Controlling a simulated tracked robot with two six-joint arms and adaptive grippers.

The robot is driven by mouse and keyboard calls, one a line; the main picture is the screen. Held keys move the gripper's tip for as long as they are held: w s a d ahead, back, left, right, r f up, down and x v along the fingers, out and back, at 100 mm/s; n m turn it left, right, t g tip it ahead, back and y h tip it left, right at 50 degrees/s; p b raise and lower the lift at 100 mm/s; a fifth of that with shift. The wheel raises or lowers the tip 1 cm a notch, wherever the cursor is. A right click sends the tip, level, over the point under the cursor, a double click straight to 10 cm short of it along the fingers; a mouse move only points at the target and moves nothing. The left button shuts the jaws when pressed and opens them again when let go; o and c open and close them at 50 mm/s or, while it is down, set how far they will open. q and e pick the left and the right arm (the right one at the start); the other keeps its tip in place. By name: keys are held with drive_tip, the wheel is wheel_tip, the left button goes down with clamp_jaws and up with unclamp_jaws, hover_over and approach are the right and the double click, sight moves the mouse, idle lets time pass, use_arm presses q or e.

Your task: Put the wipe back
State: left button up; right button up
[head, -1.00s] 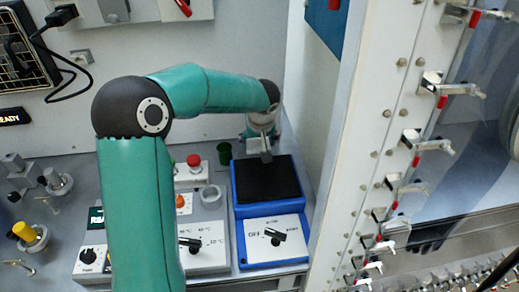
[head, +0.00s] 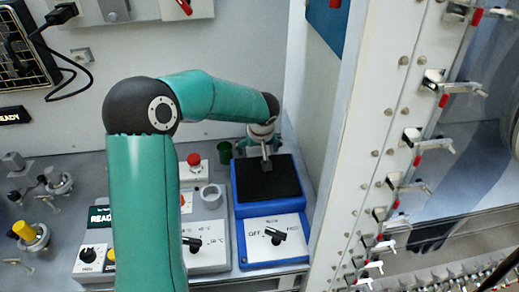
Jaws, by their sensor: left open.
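My left arm reaches in from the lower left, bends at the elbow and ends over the far part of the blue device. My left gripper (head: 266,162) points down at the far edge of the black pad (head: 268,180); it is small here, and I cannot tell whether it touches the pad. It is open, with nothing visible in it. I cannot make out a wipe anywhere in view; it may be hidden behind my arm or gripper. My right gripper is out of view.
The blue device (head: 239,238) has a dial on its white front. To its left are a grey ring-shaped holder (head: 210,196), a green cup (head: 225,152) and a red button (head: 194,159). A wall with clamps (head: 427,138) stands close on the right.

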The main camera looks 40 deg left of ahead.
use_arm(q)
drive_tip(key=shift+r, duration=0.1)
drive_tip(key=v, duration=1.2)
